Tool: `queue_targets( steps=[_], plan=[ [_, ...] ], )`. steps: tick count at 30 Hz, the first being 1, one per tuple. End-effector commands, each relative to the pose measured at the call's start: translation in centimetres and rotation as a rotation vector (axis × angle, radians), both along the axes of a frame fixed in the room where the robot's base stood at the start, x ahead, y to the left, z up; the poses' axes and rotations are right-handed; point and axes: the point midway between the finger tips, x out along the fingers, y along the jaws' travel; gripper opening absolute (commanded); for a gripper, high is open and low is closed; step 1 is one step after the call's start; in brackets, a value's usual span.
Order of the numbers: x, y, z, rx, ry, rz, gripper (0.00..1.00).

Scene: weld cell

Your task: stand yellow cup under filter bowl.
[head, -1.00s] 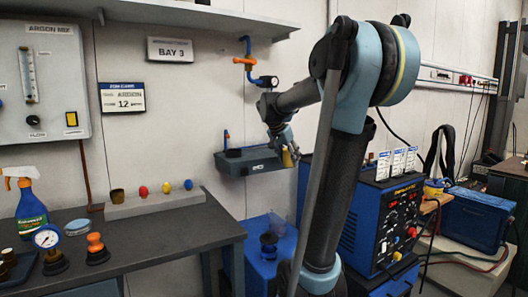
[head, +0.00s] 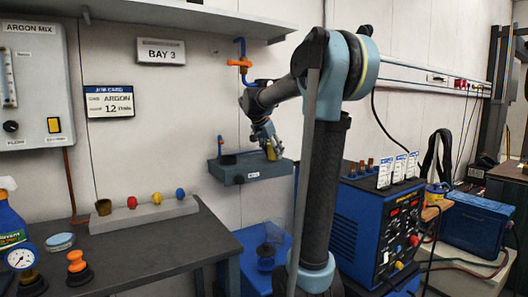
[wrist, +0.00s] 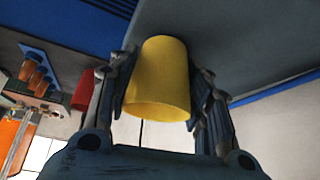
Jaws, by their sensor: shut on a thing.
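My gripper (head: 268,146) is shut on the yellow cup (head: 273,152), at the right part of a small grey wall ledge (head: 240,174). The wrist view shows the cup (wrist: 158,85) gripped between both fingers, one on each side. I cannot tell whether the cup touches the ledge. Above the ledge is a blue pipe with an orange valve (head: 239,62); my arm covers part of that fitting. I cannot pick out the filter bowl for sure.
A dark workbench (head: 150,245) at left holds a grey rack (head: 145,213) with small coloured items, a gauge (head: 20,257) and a spray bottle (head: 9,220). A blue welding machine (head: 375,230) stands right of my arm. A blue tub (head: 252,268) is below the ledge.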

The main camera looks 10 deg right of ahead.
Motion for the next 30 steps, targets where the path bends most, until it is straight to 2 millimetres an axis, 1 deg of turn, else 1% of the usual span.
queue_targets(
  steps=[1,6,14,24,30],
  plan=[
    [0.9,0.4,0.0,0.000,0.000,0.001,0.23],
    [2.8,1.2,0.0,0.000,-0.001,0.001,0.23],
    [3.9,1.6,0.0,-0.001,-0.001,0.000,0.23],
    [7.3,3.0,0.0,-0.001,-0.001,0.000,0.23],
    [7.4,3.0,-0.2,0.000,-0.001,-0.001,0.23]
  ],
)
